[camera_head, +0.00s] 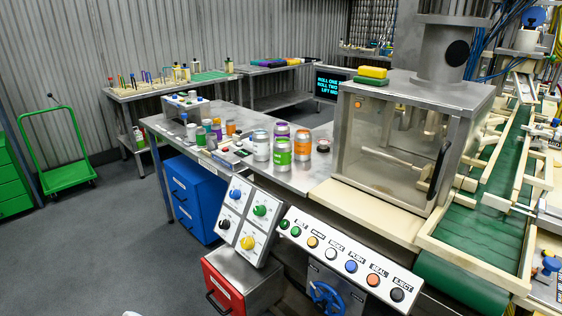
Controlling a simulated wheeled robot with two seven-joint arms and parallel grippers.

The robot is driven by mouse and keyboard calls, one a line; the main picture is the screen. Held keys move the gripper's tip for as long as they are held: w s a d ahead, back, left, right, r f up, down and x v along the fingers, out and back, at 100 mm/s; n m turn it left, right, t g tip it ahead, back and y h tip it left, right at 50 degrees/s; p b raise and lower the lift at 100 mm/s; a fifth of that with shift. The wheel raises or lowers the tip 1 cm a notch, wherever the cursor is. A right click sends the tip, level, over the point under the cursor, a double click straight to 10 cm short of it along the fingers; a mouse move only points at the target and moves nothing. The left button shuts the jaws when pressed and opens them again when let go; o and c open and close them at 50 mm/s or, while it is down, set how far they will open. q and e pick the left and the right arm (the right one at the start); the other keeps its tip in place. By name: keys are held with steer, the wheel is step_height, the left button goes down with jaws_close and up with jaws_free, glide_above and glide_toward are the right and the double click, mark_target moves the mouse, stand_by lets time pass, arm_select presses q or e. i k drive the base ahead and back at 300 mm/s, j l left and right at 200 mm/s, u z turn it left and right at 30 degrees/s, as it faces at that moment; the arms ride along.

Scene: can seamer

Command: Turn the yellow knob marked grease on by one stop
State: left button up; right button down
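The yellow knob (248,242) sits at the lower right of a tilted white panel (241,216), the lowest of its knobs. Its dial marks and label are too small to read, so I cannot tell which stop it points to. The same panel carries a blue knob (235,194) at the top, a green knob (260,210) at the right and a black knob (224,224) at the left. Nothing touches or covers the yellow knob. Neither of my grippers shows. A small white shape at the bottom edge is too cut off to identify.
Right of the knob panel is a sloping row of coloured buttons (345,259), with a blue handwheel (327,296) below. A red drawer box (223,287) stands under the knobs. Cans (281,151) stand on the bench behind. A clear-walled machine (385,142) and green conveyor (495,190) fill the right.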

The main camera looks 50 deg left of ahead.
mark_target(247, 244)
steer(key=u, duration=1.75)
